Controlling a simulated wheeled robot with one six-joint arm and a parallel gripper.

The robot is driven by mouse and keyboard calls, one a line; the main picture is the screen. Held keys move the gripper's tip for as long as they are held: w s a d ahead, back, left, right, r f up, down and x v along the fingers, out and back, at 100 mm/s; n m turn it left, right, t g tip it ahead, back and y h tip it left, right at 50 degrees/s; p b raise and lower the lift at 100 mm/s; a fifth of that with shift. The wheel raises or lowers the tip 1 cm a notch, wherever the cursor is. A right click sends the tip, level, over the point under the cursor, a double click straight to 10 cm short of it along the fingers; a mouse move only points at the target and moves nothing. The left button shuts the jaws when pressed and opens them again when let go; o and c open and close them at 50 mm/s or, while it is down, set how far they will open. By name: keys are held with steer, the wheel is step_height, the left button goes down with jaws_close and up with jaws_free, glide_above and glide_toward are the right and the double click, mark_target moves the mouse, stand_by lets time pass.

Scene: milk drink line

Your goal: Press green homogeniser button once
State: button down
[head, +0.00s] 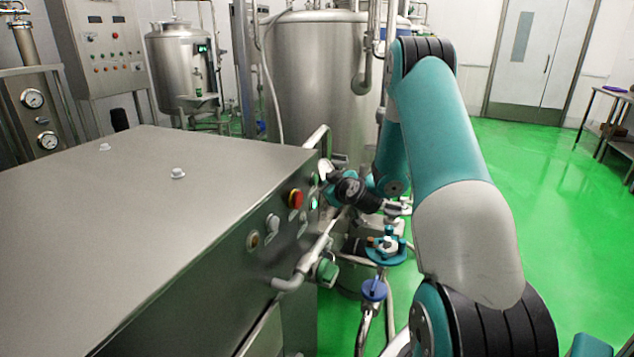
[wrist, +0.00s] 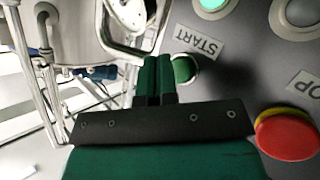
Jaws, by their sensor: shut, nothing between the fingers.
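The green button (wrist: 184,69) sits in a pale ring on the grey panel, beside the START label (wrist: 198,42) in the wrist view. My gripper (wrist: 156,62) is shut and empty, its two green fingers together. The fingertips lie just left of the button in that view, and the right finger covers part of its ring. I cannot tell whether they touch the panel. In the head view my arm reaches to the far end of the machine's control face, where my wrist partly hides the controls and the fingers cannot be made out clearly.
A red mushroom button on a yellow base (wrist: 288,135) is at right in the wrist view, also in the head view (head: 296,198). A lit green lamp (wrist: 212,4) is above START.

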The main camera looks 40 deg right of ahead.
steer(key=s+b, duration=0.1)
steer(key=s+d+b, duration=0.1)
steer(key=s+b, duration=0.1)
steer(key=s+d+b, duration=0.1)
steer(key=b, duration=0.1)
steer(key=shift+s, duration=0.3)
stand_by(0.8)
